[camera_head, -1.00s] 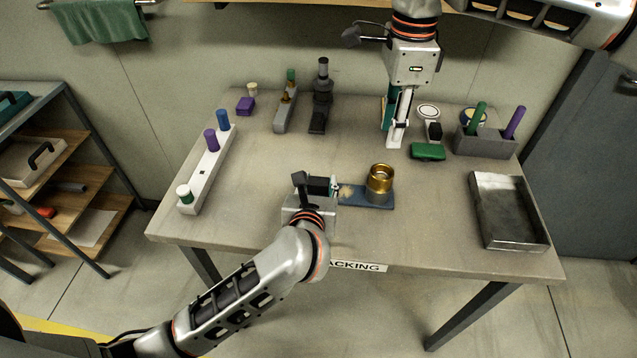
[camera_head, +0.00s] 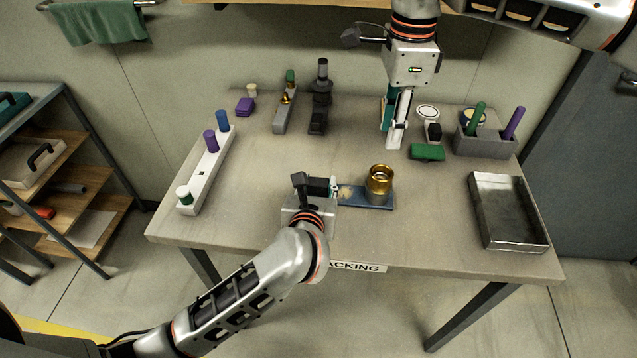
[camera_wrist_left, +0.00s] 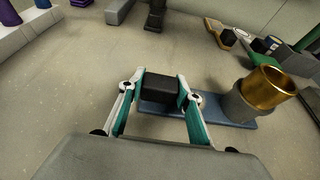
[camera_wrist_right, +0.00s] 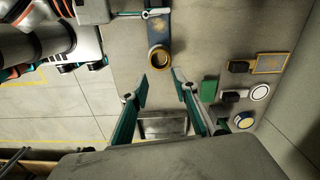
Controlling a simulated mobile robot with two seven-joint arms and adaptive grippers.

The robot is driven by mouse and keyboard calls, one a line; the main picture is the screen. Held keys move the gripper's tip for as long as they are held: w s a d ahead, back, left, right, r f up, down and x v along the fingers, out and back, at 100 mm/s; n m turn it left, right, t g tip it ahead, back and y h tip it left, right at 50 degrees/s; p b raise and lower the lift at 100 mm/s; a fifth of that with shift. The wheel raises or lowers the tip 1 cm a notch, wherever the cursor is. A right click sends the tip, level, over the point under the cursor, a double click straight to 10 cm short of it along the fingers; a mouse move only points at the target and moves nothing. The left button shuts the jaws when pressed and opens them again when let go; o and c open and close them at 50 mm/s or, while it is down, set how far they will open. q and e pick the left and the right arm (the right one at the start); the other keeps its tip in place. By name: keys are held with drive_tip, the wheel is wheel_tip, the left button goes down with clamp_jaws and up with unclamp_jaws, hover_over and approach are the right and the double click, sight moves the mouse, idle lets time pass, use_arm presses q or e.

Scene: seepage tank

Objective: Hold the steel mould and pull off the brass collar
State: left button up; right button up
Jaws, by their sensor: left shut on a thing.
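The steel mould (camera_head: 378,195) stands upright on a blue base plate (camera_head: 352,194) near the table's front. The brass collar (camera_head: 380,178) sits on its top; both also show in the left wrist view, collar (camera_wrist_left: 269,88) above mould (camera_wrist_left: 237,106). My left gripper (camera_head: 332,188) is shut on a black block (camera_wrist_left: 160,88) at the plate's left end, beside the mould and apart from it. My right gripper (camera_wrist_right: 162,88) is open and empty. In the head view it hangs over the table's back right, away from the collar.
A grey metal tray (camera_head: 508,212) lies at the table's right. A green block (camera_head: 428,152) and a grey holder with green and purple rods (camera_head: 485,143) stand behind it. A white rack (camera_head: 207,172) stands at the left. The table's middle is clear.

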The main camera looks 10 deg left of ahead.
sight(380, 177)
drive_tip(key=o, duration=0.5)
drive_tip(key=shift+o, duration=0.2)
wheel_tip(380, 177, down, 12)
drive_tip(key=m, duration=0.8)
drive_tip(key=shift+a+f, duration=0.1)
drive_tip(key=shift+f, duration=0.1)
clamp_jaws()
drive_tip(key=shift+w+r, duration=0.1)
drive_tip(key=shift+r, duration=0.2)
idle(0.6)
